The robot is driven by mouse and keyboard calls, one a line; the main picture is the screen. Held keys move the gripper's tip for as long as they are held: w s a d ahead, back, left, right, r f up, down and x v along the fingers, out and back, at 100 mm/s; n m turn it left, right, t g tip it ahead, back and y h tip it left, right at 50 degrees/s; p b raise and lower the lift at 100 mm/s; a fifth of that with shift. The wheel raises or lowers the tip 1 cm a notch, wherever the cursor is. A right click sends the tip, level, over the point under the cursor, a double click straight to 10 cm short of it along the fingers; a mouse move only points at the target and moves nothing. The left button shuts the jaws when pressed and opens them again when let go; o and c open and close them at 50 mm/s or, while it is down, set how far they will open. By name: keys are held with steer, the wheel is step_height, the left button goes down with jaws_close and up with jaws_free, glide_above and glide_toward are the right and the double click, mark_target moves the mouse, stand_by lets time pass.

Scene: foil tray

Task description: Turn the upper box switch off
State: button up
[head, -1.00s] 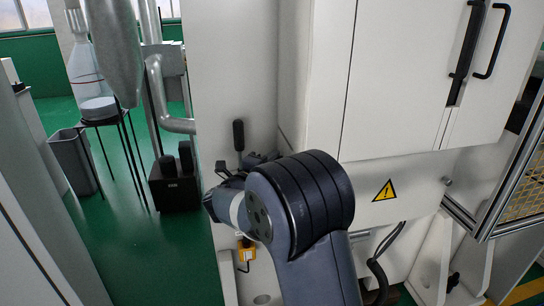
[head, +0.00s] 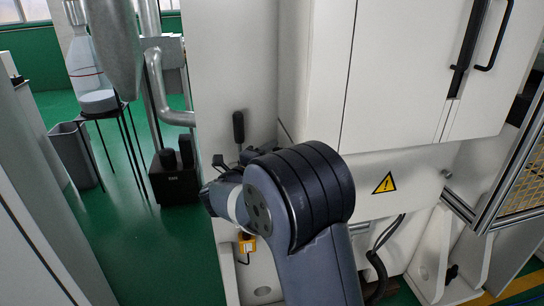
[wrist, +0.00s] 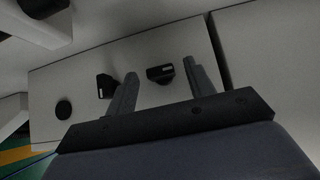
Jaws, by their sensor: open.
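In the wrist view, my gripper (wrist: 160,68) is open, its two grey fingers apart and pointing at a light panel. A second black switch (wrist: 105,87) is beside the left finger, nearer the floor side. The floor shows at the lower left, so the switch between the fingers appears to be the upper one. I cannot tell any contact or the switch position. In the head view, my arm hides the switches and most of the gripper.
A round black knob (wrist: 62,110) is further left on the panel. In the head view, a black upright handle (head: 238,128) stands above my wrist, and a yellow box (head: 247,243) is below it. White cabinet doors (head: 410,80) rise at the right.

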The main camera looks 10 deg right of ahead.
steer(key=b+v, duration=0.1)
steer(key=v, duration=0.8)
steer(key=shift+s+a, duration=0.25)
steer(key=shift+s, duration=0.05)
steer(key=shift+w, duration=0.1)
steer(key=x, duration=1)
steer(key=shift+w+d, duration=0.2)
steer(key=shift+d, duration=0.05)
steer(key=shift+r+p, duration=0.1)
steer(key=shift+p, duration=0.45)
